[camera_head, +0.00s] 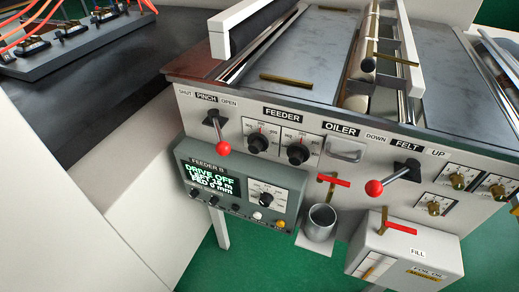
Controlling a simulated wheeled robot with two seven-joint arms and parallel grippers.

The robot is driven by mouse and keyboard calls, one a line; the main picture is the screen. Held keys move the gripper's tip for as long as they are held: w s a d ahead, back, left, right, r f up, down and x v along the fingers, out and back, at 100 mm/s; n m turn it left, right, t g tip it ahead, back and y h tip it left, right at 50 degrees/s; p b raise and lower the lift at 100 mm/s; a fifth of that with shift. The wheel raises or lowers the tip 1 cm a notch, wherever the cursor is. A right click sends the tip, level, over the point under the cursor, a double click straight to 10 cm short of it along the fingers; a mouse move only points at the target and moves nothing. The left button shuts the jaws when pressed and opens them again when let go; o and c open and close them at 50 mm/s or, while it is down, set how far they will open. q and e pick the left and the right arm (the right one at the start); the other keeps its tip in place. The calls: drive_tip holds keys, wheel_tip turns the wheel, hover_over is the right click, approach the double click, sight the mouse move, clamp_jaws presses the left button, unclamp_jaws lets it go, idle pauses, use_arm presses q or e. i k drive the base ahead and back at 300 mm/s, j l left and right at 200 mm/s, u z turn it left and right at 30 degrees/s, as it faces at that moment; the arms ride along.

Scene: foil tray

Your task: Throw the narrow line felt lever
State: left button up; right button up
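The felt lever (393,177) is on the machine's front panel, under the label FELT (408,145). Its dark arm runs from a pivot at the right down to a red knob (374,188) at the left, on the side of the label DOWN (375,137). The label UP (438,153) is to the right of FELT. I see no writing that tells whether this machine is the narrow line. Neither of my grippers is in view, and nothing covers the lever.
A similar red-knobbed pinch lever (219,134) is at the left of the panel. Below are a display box (240,188), a red-handled valve (333,180), a metal cup (320,222) and a foil oil box (405,250) with a red handle.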

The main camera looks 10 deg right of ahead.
sight(374, 188)
drive_tip(key=z, duration=1.3)
drive_tip(key=i+l+u, duration=0.15)
drive_tip(key=l+u, duration=0.15)
